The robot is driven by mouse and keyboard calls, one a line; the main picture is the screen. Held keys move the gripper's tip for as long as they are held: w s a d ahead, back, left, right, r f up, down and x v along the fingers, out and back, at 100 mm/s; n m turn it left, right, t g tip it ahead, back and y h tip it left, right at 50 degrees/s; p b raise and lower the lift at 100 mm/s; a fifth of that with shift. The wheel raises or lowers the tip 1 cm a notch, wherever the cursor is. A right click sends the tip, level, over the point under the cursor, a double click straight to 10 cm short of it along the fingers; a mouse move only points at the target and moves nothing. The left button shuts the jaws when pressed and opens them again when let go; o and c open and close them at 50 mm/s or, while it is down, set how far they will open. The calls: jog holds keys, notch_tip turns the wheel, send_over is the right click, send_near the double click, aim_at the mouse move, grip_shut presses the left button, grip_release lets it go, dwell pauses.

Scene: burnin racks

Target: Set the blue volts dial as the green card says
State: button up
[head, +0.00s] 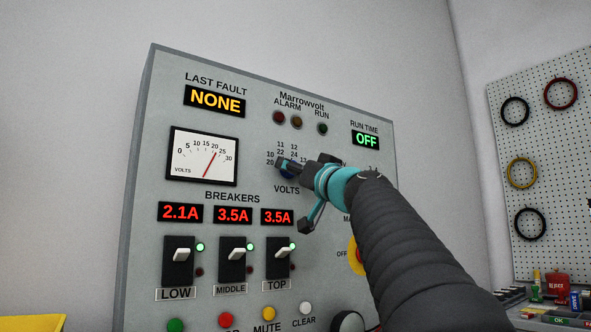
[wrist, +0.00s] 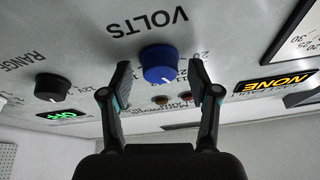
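The blue volts dial (wrist: 158,60) is on the grey panel, under the upside-down word VOLTS in the wrist view. A white pointer mark shows on its lower edge there; the number it points at cannot be read. My gripper (wrist: 160,76) is open, one finger on each side of the dial, with gaps between fingers and dial. In the head view my gripper (head: 289,166) covers most of the blue dial (head: 287,174), and numbers such as 10, 11, 12, 20, 22 and 24 show around it. No green card is visible in either view.
Breaker switches (head: 232,255) stand below. A black range knob (wrist: 52,88) is beside the dial. A yellow-red OFF switch (head: 354,254) is partly behind my arm. A pegboard (head: 545,180) hangs right.

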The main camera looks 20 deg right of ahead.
jog(key=c, duration=1)
jog(key=shift+o, duration=0.2)
jog(key=shift+m, duration=0.5)
jog(key=shift+a+r+m+g+h+p, duration=0.1)
jog(key=shift+m+g+h+p, duration=0.95)
jog(key=shift+m, duration=2.45)
jog(key=shift+a+r+m+g+h+p, duration=0.15)
jog(key=shift+m+g+h+p, duration=0.85)
jog(key=shift+m, duration=2.5)
jog(key=shift+a+r+m+g+h+p, duration=0.2)
jog(key=shift+m+h+p, duration=0.95)
jog(key=shift+m, duration=2.35)
jog(key=shift+d+f+h+b, duration=0.1)
jog(key=shift+d+h+b, duration=0.05)
jog(key=shift+h+b, duration=0.3)
jog(key=o, duration=1.1)
